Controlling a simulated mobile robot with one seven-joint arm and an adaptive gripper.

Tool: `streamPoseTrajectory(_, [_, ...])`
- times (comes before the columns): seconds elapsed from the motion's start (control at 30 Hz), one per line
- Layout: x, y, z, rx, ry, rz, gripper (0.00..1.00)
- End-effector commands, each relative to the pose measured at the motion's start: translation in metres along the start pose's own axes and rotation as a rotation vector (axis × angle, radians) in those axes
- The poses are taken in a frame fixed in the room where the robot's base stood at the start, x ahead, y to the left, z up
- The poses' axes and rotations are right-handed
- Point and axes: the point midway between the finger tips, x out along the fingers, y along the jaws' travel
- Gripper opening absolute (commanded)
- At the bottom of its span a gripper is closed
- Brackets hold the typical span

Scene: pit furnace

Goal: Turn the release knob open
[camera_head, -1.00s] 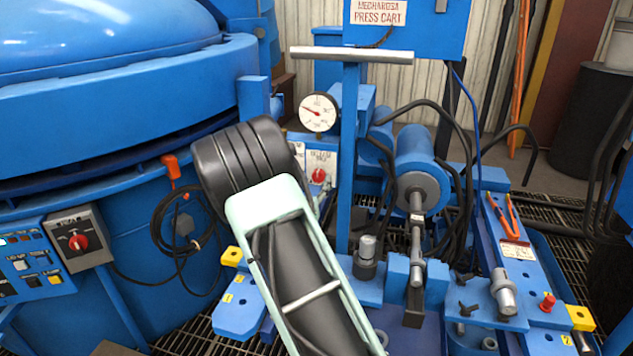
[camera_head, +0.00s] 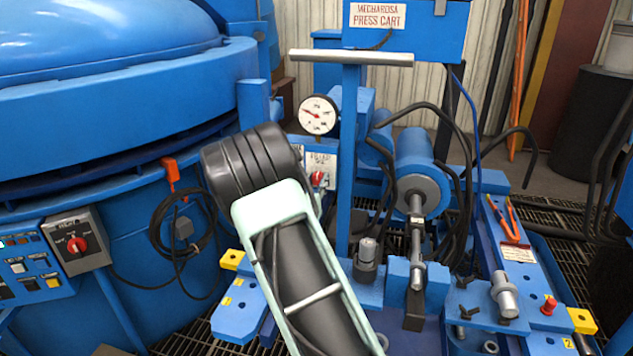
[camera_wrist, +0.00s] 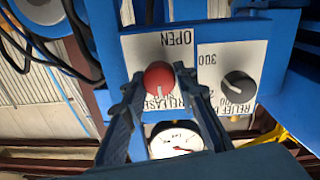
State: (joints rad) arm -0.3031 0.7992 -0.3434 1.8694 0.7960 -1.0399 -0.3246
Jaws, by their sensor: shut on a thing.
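The red release knob (camera_wrist: 158,76) sits on a white plate (camera_wrist: 137,48) in the wrist view, which shows the panel upside down. "OPEN" is printed above the knob in that picture and "RELEASE" below it. A pale mark on the knob points down in the picture. My gripper (camera_wrist: 158,84) has a finger on each side of the knob and is shut on it. In the head view the knob (camera_head: 317,180) shows small and partly covered beside my dark wrist; the fingers are hidden there.
A black relief knob (camera_wrist: 238,85) is close on the right in the wrist view, and a round gauge (camera_wrist: 176,140) is below. In the head view, a blue post with a T-bar (camera_head: 350,57) stands right of the knob. Hoses and a blue cylinder (camera_head: 415,165) lie farther right.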

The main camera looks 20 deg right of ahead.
Motion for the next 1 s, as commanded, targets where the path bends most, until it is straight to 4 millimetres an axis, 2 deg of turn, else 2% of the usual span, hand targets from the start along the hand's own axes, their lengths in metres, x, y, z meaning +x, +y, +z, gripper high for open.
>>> streamPoseTrajectory(0.37, [-0.0004, -0.0001, -0.0004, -0.113, 0.003, 0.001, 0.02])
streamPoseTrajectory(1.0, [-0.0006, -0.0002, 0.0002, -0.692, 0.023, 0.003, 0.02])
